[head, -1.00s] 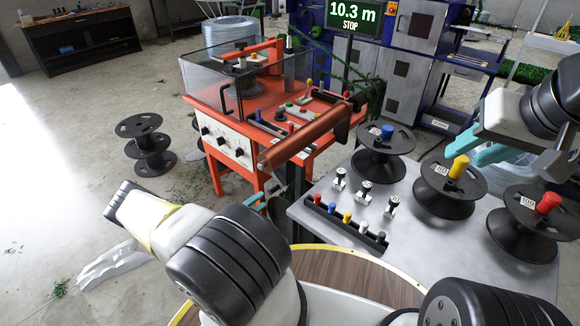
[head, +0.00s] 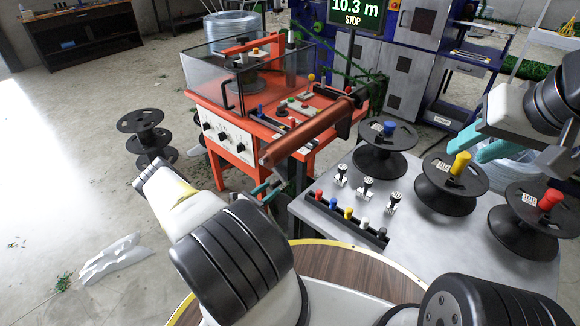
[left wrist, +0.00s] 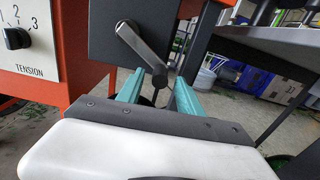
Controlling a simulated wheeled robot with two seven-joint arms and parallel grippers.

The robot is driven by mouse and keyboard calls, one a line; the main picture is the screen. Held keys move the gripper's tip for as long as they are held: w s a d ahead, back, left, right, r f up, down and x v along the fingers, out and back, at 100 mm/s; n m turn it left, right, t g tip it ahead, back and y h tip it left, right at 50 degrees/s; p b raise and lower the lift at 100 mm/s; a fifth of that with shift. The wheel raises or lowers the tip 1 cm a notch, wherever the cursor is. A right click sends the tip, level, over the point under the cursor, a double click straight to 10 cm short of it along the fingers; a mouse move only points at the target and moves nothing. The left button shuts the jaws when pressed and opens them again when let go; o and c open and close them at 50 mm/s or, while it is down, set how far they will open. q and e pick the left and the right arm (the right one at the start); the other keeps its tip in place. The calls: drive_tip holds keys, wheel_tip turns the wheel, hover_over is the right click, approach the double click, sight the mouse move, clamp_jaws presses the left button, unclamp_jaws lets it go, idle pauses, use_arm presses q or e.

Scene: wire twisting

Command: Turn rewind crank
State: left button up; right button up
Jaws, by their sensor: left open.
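The rewind crank (left wrist: 142,50) is a grey metal arm on a dark box (left wrist: 112,28) in the left wrist view. Its lower end hangs down to the right, near the tips of my left gripper (left wrist: 160,80). The gripper's two teal fingers are apart, one on each side below that end. I cannot tell if they touch it. In the head view my left gripper (head: 264,190) is mostly hidden behind my arm, low beside the orange machine (head: 250,140). My right gripper (head: 480,143) has its teal fingers apart above the spools at right, with nothing visible between them.
A grey table (head: 330,215) with black spools (head: 445,184) and a rack of coloured handles (head: 345,222) stands right of the machine. A screen (head: 355,15) reads 10.3 m STOP. A tension dial (left wrist: 17,38) is left of the crank.

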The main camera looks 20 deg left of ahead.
sight(282, 180)
use_arm(q)
drive_tip(key=shift+x, duration=1.9)
clamp_jaws()
